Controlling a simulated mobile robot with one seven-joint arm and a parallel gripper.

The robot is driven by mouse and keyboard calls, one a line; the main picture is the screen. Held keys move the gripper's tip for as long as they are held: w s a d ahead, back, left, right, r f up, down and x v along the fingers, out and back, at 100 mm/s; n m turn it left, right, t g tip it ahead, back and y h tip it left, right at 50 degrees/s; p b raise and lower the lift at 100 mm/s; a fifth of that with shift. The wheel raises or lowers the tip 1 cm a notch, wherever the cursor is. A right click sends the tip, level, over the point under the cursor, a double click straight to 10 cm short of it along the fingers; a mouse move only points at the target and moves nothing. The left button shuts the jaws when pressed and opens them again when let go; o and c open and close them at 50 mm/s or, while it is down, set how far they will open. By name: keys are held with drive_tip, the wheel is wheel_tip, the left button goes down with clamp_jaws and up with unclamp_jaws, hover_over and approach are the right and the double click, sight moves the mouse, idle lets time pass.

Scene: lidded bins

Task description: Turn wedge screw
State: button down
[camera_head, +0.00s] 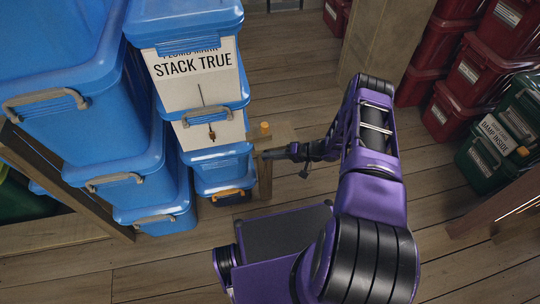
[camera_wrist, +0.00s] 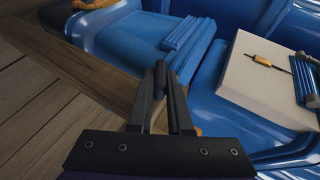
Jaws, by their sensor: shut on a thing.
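My gripper (camera_head: 268,154) reaches left to the wooden post at the corner of the blue bin stack. In the wrist view my gripper (camera_wrist: 162,78) has its fingers close together on a small dark rod-like piece (camera_wrist: 160,82). I take this to be the wedge screw's handle, but its shaft and threads are hidden. An orange piece (camera_head: 230,194) sits low at the front of the bottom blue bin. In the wrist view a bit of orange (camera_wrist: 197,131) shows beside the right finger.
Blue lidded bins (camera_head: 120,186) stand stacked at left, with a hanging plumb bob (camera_head: 212,134) before a white "STACK TRUE" card (camera_head: 190,88). An orange knob (camera_head: 265,128) tops the wooden post (camera_head: 266,180). Red bins (camera_head: 452,108) and green bins (camera_head: 483,162) stand at right.

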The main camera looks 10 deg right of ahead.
drive_tip(key=y, duration=0.2)
drive_tip(key=m+t+y, duration=0.1)
drive_tip(key=shift+d+f, duration=0.1)
drive_tip(key=shift+f, duration=0.15)
drive_tip(key=shift+m+t+y, duration=0.3)
drive_tip(key=shift+y, duration=0.5)
drive_tip(key=shift+w+r, duration=0.1)
drive_tip(key=shift+w, duration=0.05)
drive_tip(key=c, duration=0.8)
unclamp_jaws()
drive_tip(key=shift+c, duration=0.2)
drive_tip(key=shift+s+d, duration=0.1)
drive_tip(key=shift+s, duration=0.1)
